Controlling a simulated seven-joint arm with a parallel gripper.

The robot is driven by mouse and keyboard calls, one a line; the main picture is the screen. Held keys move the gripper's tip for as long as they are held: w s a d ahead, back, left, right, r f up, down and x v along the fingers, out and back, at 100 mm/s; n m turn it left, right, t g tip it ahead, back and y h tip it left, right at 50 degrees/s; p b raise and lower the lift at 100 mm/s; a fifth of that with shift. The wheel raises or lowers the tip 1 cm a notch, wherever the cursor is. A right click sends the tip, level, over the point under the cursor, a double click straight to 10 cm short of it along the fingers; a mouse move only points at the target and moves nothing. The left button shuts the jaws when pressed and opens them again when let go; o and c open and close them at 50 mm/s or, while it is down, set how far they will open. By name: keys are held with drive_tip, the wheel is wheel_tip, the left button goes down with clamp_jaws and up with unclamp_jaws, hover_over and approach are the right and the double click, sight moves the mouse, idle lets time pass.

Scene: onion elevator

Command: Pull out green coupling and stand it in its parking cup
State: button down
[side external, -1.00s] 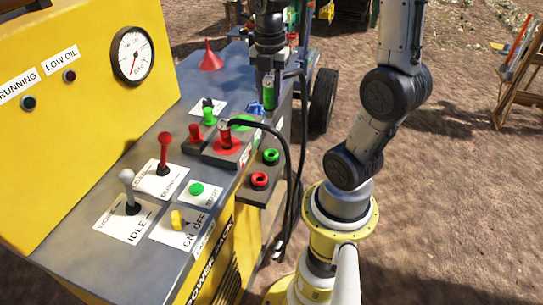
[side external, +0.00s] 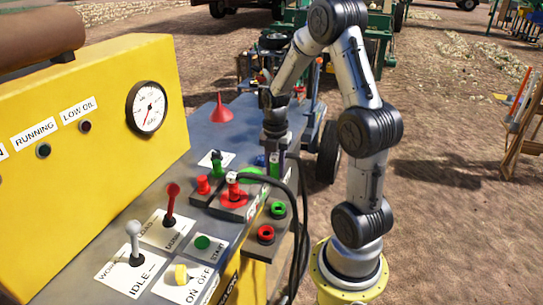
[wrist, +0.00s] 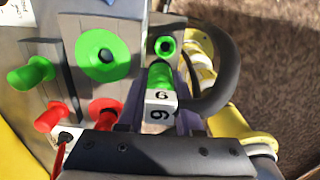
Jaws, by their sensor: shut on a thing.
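My gripper (side external: 274,153) is shut on the green coupling (side external: 275,169), beside the green socket plate on the machine's top. In the wrist view the green coupling (wrist: 159,76) shows between the fingers, with a white numbered tag and a dark hose attached. The green socket (wrist: 107,55) shows to its left with a bare dark hole; the coupling is out of it. The green parking cup (wrist: 165,46) is just beyond the coupling, its opening visible. In the side view this cup (side external: 278,210) is lower on the side shelf. Whether the coupling touches anything is unclear.
A red coupling (side external: 233,188) stands in the red socket. The red parking cup (side external: 265,235) is in front of the green one. Dark hoses (side external: 300,215) loop down beside the shelf. Green and red knobs (side external: 203,185), levers and a red funnel (side external: 221,110) stand on the panel.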

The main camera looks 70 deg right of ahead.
drive_tip(key=shift+s+d+f, duration=0.1)
drive_tip(key=shift+s+f, duration=0.2)
drive_tip(key=shift+f, duration=0.25)
drive_tip(key=shift+s+d+f, duration=0.1)
drive_tip(key=shift+s+f, duration=0.15)
drive_tip(key=shift+f, duration=3.15)
drive_tip(key=shift+f, duration=1.7)
drive_tip(key=shift+c, duration=1.2)
unclamp_jaws()
drive_tip(key=shift+w+d+r, duration=0.1)
drive_tip(key=shift+w+r, duration=0.05)
drive_tip(key=shift+r, duration=1.7)
drive_tip(key=shift+w+r, duration=0.1)
drive_tip(key=shift+r, duration=1.75)
